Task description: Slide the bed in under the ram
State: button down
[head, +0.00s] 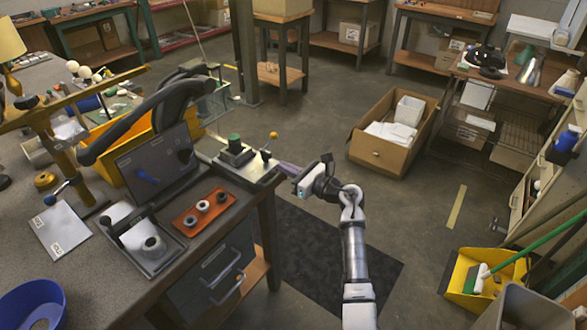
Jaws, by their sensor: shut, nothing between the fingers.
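A pale metal slide plate (249,174), which looks like the bed, lies at the far right corner of the workbench. A large dark curved frame (150,108), which seems to be the press, rises to the left of the plate. I cannot make out its ram clearly. My gripper (284,168) is shut and empty at the right end of the plate, just past the bench edge. I cannot tell whether its fingers touch the plate.
A dark panel (157,162) stands left of the plate. An orange tray (204,207) with dark rings and a grey tray (140,240) lie in front. A yellow ball (273,134) shows just behind the plate. The floor right of the bench is open up to a cardboard box (377,153).

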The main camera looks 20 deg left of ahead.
aim_at(265, 158)
jog(key=b+x, duration=0.4)
jog(key=x, duration=0.4)
jog(key=shift+f+b, duration=0.2)
jog(key=shift+b, duration=0.1)
jog(key=shift+w+a+r, duration=0.15)
jog(key=shift+a, duration=0.1)
jog(key=shift+d, duration=0.15)
